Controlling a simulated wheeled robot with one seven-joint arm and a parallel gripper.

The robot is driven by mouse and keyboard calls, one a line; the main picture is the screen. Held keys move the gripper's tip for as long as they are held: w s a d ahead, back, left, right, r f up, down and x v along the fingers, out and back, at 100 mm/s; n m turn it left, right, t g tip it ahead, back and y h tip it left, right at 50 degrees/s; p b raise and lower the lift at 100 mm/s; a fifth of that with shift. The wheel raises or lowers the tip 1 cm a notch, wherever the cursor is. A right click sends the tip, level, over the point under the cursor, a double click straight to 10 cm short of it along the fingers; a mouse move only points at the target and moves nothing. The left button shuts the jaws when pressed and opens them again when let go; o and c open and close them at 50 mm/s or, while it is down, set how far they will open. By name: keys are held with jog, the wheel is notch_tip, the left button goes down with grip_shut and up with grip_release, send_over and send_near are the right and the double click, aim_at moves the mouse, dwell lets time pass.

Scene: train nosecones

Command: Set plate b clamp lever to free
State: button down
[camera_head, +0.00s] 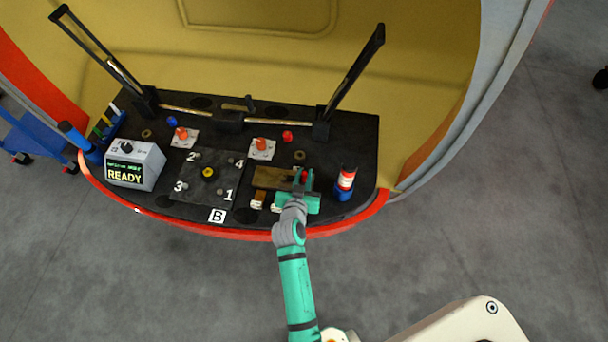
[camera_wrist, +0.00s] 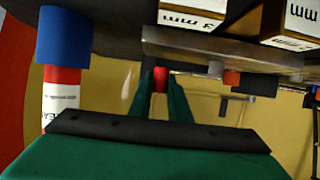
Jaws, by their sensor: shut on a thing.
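The dark square plate (camera_head: 190,190) with numbers 1 to 4 and a B label (camera_head: 217,215) lies on the black deck, with a yellow-ringed hole at its middle. My gripper (camera_head: 304,180) is right of it, beside a brown bar (camera_head: 270,177). Its green fingers (camera_wrist: 163,88) are shut on a small red cylindrical knob (camera_wrist: 160,80), which also shows as a red spot in the head view (camera_head: 304,176). The rest of that knob's part is hidden, so I cannot tell whether it is the clamp lever. Orange handles stand on two white plates (camera_head: 183,138) (camera_head: 259,152).
A red, white and blue cylinder (camera_head: 346,181) stands close right of my gripper. Blocks marked in mm (camera_wrist: 200,14) are near it. A READY display box (camera_head: 136,165) is at left. Two tall black arms (camera_head: 355,72) rise from the deck.

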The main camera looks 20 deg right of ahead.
jog(key=shift+s+f, duration=0.1)
jog(key=shift+f, duration=0.05)
jog(key=c, duration=1.6)
grip_release()
jog(key=shift+c, duration=0.2)
jog(key=v, duration=1)
jog(key=shift+s+a+r, duration=0.15)
jog(key=shift+s+r, duration=0.15)
jog(key=s+a+n+t+y, duration=0.2)
jog(key=s+a+n+y, duration=0.3)
jog(key=s+a, duration=0.75)
jog(key=s+a+r+n+t+y, duration=0.2)
jog(key=s+a+r, duration=0.1)
jog(key=s+r, duration=0.6)
jog(key=s, duration=0.4)
jog(key=shift+s+a+y, duration=0.2)
jog(key=shift+s+y, duration=0.2)
